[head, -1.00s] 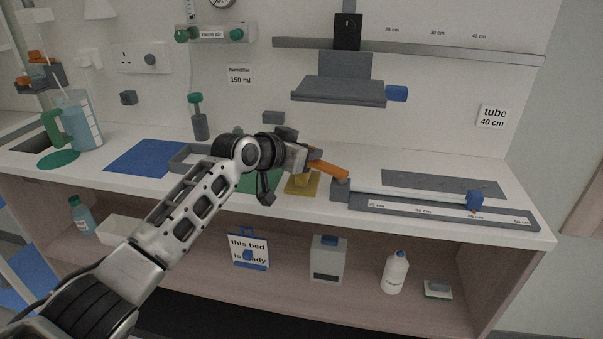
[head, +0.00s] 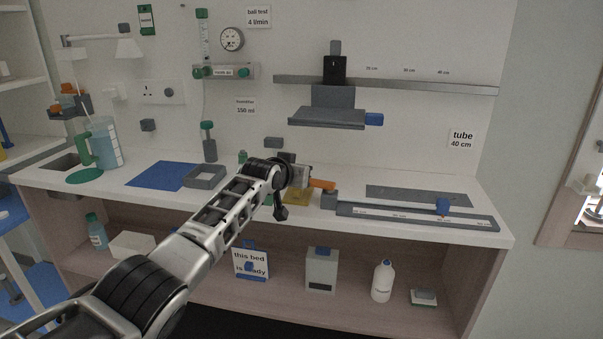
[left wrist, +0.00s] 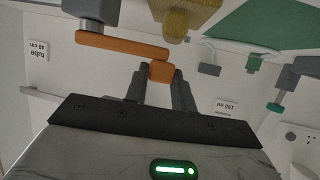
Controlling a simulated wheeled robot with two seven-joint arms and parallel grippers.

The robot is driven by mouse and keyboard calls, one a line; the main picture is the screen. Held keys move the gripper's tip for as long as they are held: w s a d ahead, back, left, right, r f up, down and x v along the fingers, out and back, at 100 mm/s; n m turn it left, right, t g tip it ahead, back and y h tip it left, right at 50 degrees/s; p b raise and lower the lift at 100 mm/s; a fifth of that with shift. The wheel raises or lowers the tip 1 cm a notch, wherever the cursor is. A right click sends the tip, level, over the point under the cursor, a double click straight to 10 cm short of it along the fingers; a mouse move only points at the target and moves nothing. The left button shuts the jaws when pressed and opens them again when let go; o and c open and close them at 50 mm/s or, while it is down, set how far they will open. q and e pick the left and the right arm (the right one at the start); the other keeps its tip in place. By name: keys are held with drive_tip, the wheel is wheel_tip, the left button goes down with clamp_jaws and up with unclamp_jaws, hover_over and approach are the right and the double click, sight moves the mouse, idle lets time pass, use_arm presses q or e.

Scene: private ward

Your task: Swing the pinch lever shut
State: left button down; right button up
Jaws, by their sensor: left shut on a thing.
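The pinch lever (head: 322,184) is an orange bar above the grey block (head: 329,198) at the left end of the measuring rail. My left gripper (head: 308,181) is shut on the lever's free end. In the left wrist view the lever's orange bar (left wrist: 120,45) runs left to a grey part, and its end block (left wrist: 162,71) sits between my two dark fingertips (left wrist: 160,78). The gap between lever and block is too small to judge. My right gripper is not in view.
A yellow piece (head: 296,198) lies just below the gripper. A grey tray (head: 205,177) and blue mat (head: 160,175) are to the left. A shelf unit (head: 327,118) hangs above.

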use_arm(q)
drive_tip(key=c, duration=1.2)
unclamp_jaws()
drive_tip(key=shift+d, duration=0.1)
drive_tip(key=shift+o, duration=0.2)
drive_tip(key=shift+p+v, duration=0.45)
drive_tip(key=shift+v, duration=0.45)
drive_tip(key=v, duration=1.4)
drive_tip(key=shift+s, duration=0.1)
